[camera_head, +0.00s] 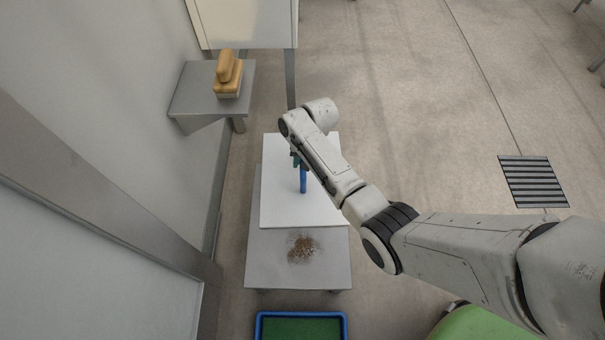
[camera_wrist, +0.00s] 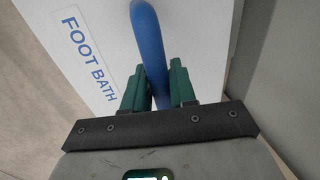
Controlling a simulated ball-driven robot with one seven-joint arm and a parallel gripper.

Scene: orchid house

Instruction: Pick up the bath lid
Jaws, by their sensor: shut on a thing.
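The bath lid (camera_head: 275,207) is a flat white panel with a blue bar handle (camera_head: 303,181). In the head view it lies over the far part of a low grey bench or table, and I cannot tell whether it touches that surface. In the wrist view the lid (camera_wrist: 195,45) carries the words "FOOT BATH", and the blue handle (camera_wrist: 149,45) runs between the green fingers. My gripper (camera_wrist: 158,85) is shut on the handle. In the head view my gripper (camera_head: 299,161) is partly hidden by my arm.
A grey low surface (camera_head: 265,270) bears a patch of brown dirt (camera_head: 303,249). A blue tray with a green inside (camera_head: 260,329) is on the floor at the bottom. A wall shelf (camera_head: 190,95) holds a wooden brush (camera_head: 229,75). A floor drain (camera_head: 533,181) is at right, with open floor around it.

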